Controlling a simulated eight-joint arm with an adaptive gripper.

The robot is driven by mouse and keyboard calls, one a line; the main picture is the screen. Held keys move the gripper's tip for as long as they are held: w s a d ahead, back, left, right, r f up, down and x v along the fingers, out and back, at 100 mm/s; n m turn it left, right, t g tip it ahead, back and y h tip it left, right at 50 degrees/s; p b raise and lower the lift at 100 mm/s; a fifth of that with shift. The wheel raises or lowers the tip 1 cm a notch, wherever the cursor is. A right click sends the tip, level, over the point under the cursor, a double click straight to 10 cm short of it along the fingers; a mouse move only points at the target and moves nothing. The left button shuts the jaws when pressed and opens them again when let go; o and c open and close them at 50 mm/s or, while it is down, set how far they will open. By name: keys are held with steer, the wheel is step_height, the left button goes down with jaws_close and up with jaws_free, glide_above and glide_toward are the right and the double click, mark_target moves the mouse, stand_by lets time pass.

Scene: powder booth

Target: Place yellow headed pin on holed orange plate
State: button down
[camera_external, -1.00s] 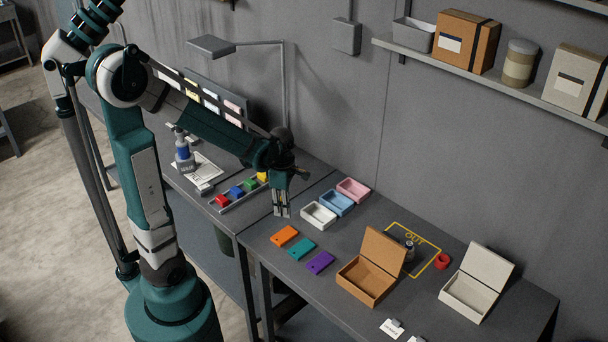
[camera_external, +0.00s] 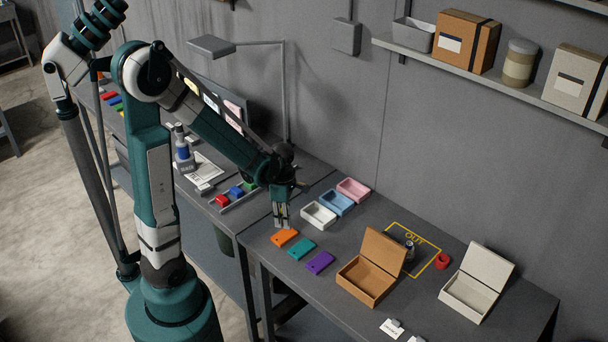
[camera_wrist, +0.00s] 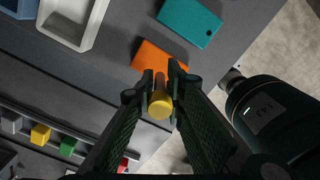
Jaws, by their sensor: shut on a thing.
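My gripper (camera_external: 281,224) is just above the orange plate (camera_external: 285,237) in the external view, over its far left part. In the wrist view, my gripper (camera_wrist: 160,78) is shut on the yellow headed pin (camera_wrist: 160,103). The yellow head faces the camera, and a narrow shaft runs between the fingers toward the orange plate (camera_wrist: 150,55). The fingers cover part of the plate. The plate's hole does not show clearly, and I cannot tell whether the pin tip touches the plate.
A teal plate (camera_external: 302,248) and a purple plate (camera_external: 320,262) lie to the right. A white bin (camera_external: 318,215) stands behind them, with blue and pink ones beyond. A tray of coloured blocks (camera_external: 236,197) is at left. An open brown box (camera_external: 368,279) is at right.

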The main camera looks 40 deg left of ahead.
steer(key=shift+f, duration=0.1)
steer(key=shift+f, duration=2)
steer(key=shift+f+b, duration=0.2)
steer(key=shift+b, duration=0.25)
steer(key=c, duration=2.4)
jaws_free()
steer(key=shift+r, duration=0.1)
steer(key=shift+o, duration=0.2)
steer(key=shift+r, duration=0.2)
steer(key=shift+r+p, duration=0.85)
steer(key=shift+r, duration=5.1)
steer(key=shift+r, duration=0.1)
